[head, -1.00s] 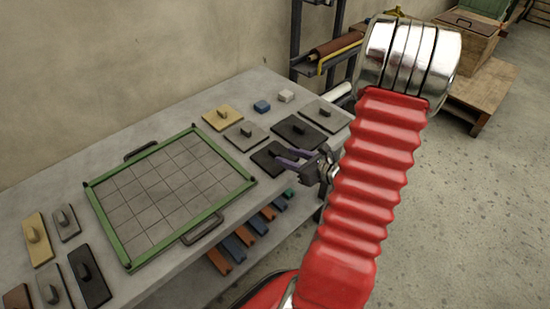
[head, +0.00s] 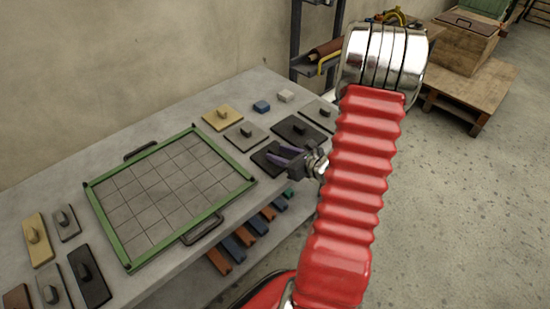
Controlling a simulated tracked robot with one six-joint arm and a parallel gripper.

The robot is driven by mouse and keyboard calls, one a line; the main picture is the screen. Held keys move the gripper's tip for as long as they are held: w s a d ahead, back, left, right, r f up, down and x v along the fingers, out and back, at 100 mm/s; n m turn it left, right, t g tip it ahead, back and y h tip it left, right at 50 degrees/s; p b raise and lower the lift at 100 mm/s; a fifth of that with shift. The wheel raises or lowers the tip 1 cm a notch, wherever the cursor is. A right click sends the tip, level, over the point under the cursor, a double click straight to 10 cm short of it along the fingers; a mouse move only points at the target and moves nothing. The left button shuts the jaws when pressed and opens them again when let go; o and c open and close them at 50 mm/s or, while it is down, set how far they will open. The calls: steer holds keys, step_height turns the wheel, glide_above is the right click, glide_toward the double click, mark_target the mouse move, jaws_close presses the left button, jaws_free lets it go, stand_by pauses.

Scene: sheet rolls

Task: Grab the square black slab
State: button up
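A square black slab (head: 262,161) with a small knob lies on the grey table, near its front edge. A larger black slab (head: 290,131) with a knob lies just behind. A long black slab (head: 88,277) lies at the front left.
A green-framed grid tray (head: 165,195) fills the table's middle. Grey slabs (head: 238,137) and a yellow slab (head: 222,117) lie behind my gripper, with small blue (head: 261,106) and white (head: 285,96) blocks. Coloured bars (head: 245,236) sit under the table edge.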

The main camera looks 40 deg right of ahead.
jaws_close()
stand_by(0.3)
steer(key=shift+r, duration=0.15)
stand_by(0.3)
step_height(320, 180, up, 10)
stand_by(0.7)
stand_by(0.5)
